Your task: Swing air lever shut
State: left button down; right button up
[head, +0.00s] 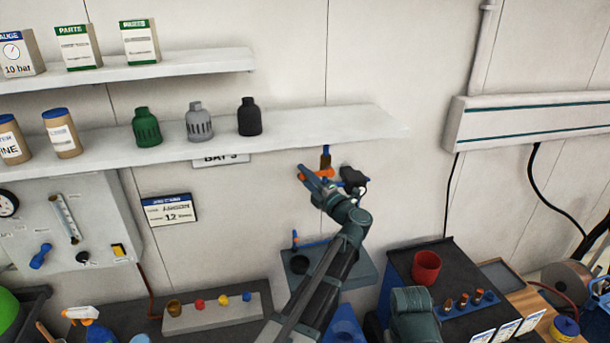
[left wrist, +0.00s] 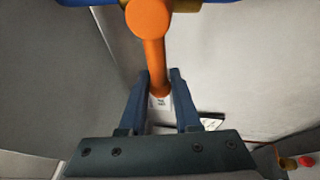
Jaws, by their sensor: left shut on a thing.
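The orange air lever (head: 329,173) sits on a brass valve (head: 325,161) on a short blue pipe (head: 326,149) below the lower wall shelf. In the left wrist view the orange lever (left wrist: 152,50) runs down from a round hub to between my blue fingers, with the brass valve (left wrist: 186,5) and blue pipe (left wrist: 222,1) at the top edge. My left gripper (head: 308,173) is shut on the lever's end; it also shows in the left wrist view (left wrist: 161,95). The lever stands out across the pipe rather than along it. My right gripper is not in view.
The lower shelf (head: 360,120) with several bottles and cans is just above the gripper. Below are a small grey shelf (head: 350,268) and a bench with a red cup (head: 426,267).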

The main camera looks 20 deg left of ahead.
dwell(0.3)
pick_arm(q)
jog(key=c, duration=0.8)
grip_release()
jog(key=shift+f, duration=0.1)
